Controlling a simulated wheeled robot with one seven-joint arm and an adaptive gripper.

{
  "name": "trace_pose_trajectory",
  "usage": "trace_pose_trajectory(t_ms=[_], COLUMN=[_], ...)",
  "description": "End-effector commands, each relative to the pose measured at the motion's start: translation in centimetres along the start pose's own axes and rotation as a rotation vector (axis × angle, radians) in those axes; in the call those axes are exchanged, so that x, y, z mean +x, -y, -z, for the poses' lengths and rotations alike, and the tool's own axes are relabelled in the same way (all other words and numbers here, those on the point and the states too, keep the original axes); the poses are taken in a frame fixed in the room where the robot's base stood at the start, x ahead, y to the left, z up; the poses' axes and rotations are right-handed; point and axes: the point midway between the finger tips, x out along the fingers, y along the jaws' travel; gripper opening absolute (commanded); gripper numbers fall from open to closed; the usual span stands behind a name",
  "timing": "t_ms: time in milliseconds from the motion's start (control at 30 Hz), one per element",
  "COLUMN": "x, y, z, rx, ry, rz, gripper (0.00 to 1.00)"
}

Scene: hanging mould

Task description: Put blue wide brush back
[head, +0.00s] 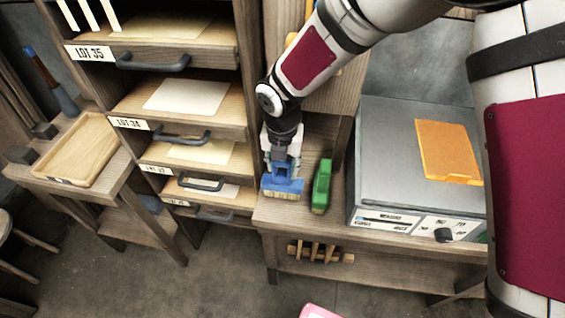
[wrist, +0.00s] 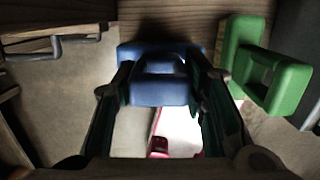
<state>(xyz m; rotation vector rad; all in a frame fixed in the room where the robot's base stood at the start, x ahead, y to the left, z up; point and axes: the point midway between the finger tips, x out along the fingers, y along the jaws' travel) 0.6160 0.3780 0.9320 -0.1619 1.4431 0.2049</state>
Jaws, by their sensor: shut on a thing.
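The blue wide brush (head: 283,184) has a blue body and handle with pale bristles pointing down. It is at the left front part of the wooden bench, and I cannot tell whether its bristles touch the top. My gripper (head: 281,160) is above it, pointing down and shut on its handle. In the wrist view the blue brush (wrist: 160,92) sits between the two fingers of my gripper (wrist: 165,100). The fingers hide part of its sides.
A green brush (head: 321,186) stands close to the right; it also shows in the wrist view (wrist: 262,72). A grey machine (head: 385,165) with an orange sheet (head: 447,151) is further right. A drawer cabinet (head: 185,62) and wooden tray (head: 77,150) are left.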

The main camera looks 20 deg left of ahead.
Motion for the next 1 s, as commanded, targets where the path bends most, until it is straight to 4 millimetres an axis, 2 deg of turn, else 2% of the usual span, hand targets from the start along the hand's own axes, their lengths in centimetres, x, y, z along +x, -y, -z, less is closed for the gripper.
trace_pose_trajectory(t_ms=[33,100,467,567,833,1000], x=[0.1,0.1,-0.2,-1.1,-5.5,-7.3], y=[0.0,0.0,0.0,-0.1,0.0,0.0], z=[0.0,0.0,0.0,-0.1,-0.2,-0.1], rx=[0.000,0.000,0.000,0.001,0.001,0.001], ry=[0.000,0.000,0.000,0.002,0.003,0.001], rz=[0.000,0.000,0.000,-0.003,-0.002,-0.001], gripper=[0.44,0.59,0.59,0.59,0.59,0.59])
